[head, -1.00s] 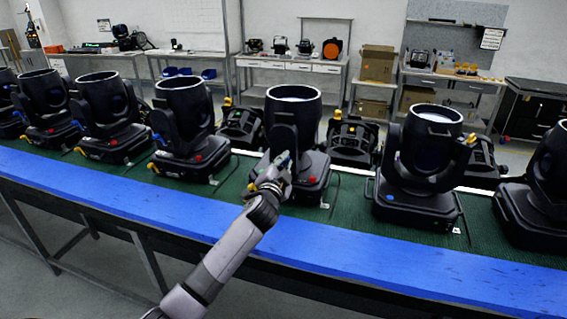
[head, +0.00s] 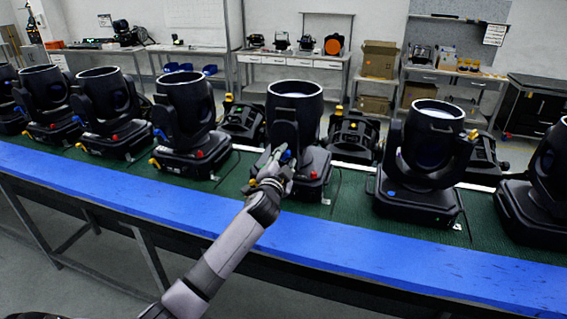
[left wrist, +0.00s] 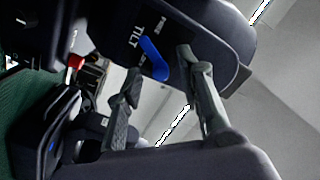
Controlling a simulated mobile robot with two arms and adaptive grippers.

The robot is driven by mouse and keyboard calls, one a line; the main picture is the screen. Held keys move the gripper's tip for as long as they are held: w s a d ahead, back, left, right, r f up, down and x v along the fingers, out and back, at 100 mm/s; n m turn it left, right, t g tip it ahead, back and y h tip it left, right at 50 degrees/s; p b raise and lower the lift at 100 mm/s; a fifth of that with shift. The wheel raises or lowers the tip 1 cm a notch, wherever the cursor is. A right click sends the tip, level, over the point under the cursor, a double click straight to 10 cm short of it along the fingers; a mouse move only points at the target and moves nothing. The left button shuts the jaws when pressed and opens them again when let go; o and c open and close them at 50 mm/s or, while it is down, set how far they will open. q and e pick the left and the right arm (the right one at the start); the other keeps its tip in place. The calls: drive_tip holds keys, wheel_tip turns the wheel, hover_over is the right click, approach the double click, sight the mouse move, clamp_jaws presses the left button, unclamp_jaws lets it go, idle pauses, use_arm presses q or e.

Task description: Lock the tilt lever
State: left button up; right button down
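The tilt lever (left wrist: 153,58) is a short blue lever beside the printed word TILT on the yoke arm of the black par can (head: 294,105). It slants in the left wrist view, and a bit of its blue shows in the head view (head: 286,155). My left gripper (head: 275,160) is at the front of this par can's yoke. In the left wrist view my left gripper (left wrist: 159,64) is open, with one fingertip on each side of the lever. I see a gap between the lever and the fingers. Whether either finger touches it is unclear. My right gripper is not in view.
Several similar black par cans (head: 188,115) stand in a row on the green belt (head: 335,215), close on both sides. A blue rail (head: 130,200) runs along the front, under my left arm. Workbenches (head: 290,65) stand behind.

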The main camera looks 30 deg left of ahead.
use_arm(q)
drive_tip(key=v, duration=1.2)
